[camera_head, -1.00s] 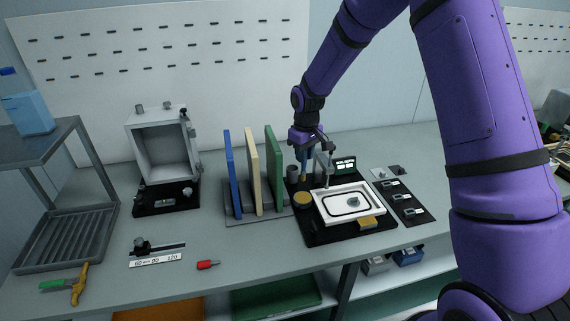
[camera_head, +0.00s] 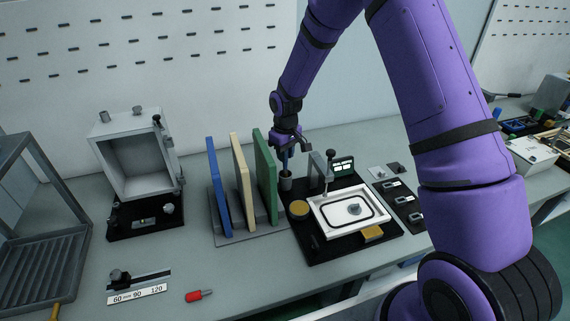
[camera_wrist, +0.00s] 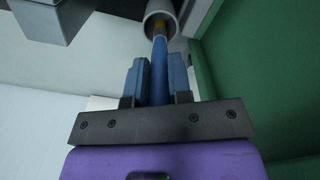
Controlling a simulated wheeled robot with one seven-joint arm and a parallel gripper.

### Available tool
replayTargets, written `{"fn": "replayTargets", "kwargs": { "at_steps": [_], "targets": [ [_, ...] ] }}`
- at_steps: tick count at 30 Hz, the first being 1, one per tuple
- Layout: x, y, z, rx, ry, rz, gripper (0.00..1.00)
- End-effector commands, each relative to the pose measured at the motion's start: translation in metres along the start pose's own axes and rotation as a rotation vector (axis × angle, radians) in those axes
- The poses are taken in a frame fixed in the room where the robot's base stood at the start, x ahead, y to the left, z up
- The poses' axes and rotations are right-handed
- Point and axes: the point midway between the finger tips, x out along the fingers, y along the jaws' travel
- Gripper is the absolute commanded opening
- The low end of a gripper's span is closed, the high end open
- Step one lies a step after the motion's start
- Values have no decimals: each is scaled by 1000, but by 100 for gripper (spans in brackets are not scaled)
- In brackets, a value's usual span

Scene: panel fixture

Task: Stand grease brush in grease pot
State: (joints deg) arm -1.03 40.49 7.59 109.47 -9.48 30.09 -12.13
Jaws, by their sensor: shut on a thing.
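The grease brush (camera_head: 285,161) has a blue handle and, in the wrist view, a yellowish band near its far end (camera_wrist: 159,32). My gripper (camera_head: 286,151) is shut on the blue handle, with a blue finger pad on each side of it in the wrist view (camera_wrist: 157,83). A small grey open cup (camera_head: 286,182), which looks like the grease pot, stands directly below my gripper. In the wrist view the brush's far end lies within the mouth of this cup (camera_wrist: 149,14). The tip is hidden, so I cannot tell how deep it reaches.
A green upright panel (camera_head: 265,177) stands close left of the cup, beside cream and blue ones. A grey clamp post (camera_head: 316,170) is close on the right.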

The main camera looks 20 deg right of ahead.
Motion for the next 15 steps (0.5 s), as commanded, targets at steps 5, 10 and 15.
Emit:
{"fn": "replayTargets", "kwargs": {
  "at_steps": [5,10,15],
  "targets": [
    [17,0,1,-1,-3,-1,0],
    [37,0,0,-1,-1,-1,0],
    [38,0,0,-1,0,0,0]
  ]
}}
